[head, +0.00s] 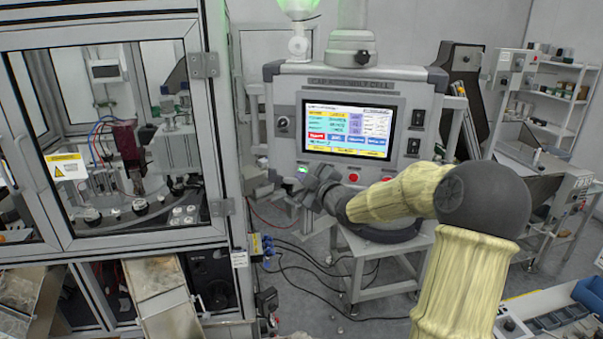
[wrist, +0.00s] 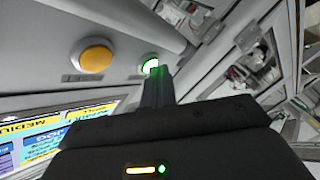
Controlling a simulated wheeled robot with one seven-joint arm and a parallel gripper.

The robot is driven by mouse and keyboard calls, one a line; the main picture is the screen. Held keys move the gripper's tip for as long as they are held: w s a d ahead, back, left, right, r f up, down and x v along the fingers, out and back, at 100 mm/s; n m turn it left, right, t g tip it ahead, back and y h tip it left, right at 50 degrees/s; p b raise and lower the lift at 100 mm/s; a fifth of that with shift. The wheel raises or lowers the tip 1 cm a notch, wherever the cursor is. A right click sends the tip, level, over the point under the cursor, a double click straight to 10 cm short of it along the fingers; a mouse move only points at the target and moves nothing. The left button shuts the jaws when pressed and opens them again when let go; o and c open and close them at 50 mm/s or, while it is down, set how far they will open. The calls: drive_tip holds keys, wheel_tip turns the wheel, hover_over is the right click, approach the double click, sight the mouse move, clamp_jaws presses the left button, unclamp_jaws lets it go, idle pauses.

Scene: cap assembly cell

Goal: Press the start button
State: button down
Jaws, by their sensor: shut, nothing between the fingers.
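The control panel (head: 290,88) stands in the middle of the head view, with a lit screen (head: 347,130). A small green-lit button (head: 303,170) sits at the panel's lower left; I take it for the start button. It also shows in the wrist view (wrist: 151,64), partly covered by my fingertips. My gripper (wrist: 159,72) is shut and empty, its fingertips right at this button. I cannot tell whether they touch it. In the head view, my gripper (head: 300,190) is small and dark beside the panel's lower left edge.
A yellow button (wrist: 96,56) sits beside the green one. A red button (head: 353,177) is on the panel's lower edge. A glass-doored machine cabinet (head: 215,130) stands close on the left. Cables (head: 310,262) lie on the floor below. Shelves (head: 545,100) stand at the right.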

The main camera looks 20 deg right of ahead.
drive_tip(key=shift+s, duration=0.1)
drive_tip(key=shift+s+a, duration=0.3)
drive_tip(key=shift+b, duration=0.3)
drive_tip(key=s+a, duration=0.1)
drive_tip(key=s, duration=0.1)
drive_tip(key=s+a+b, duration=0.1)
drive_tip(key=s+a, duration=0.1)
drive_tip(key=shift+s+a, duration=0.3)
drive_tip(key=shift+s, duration=0.05)
idle(0.8)
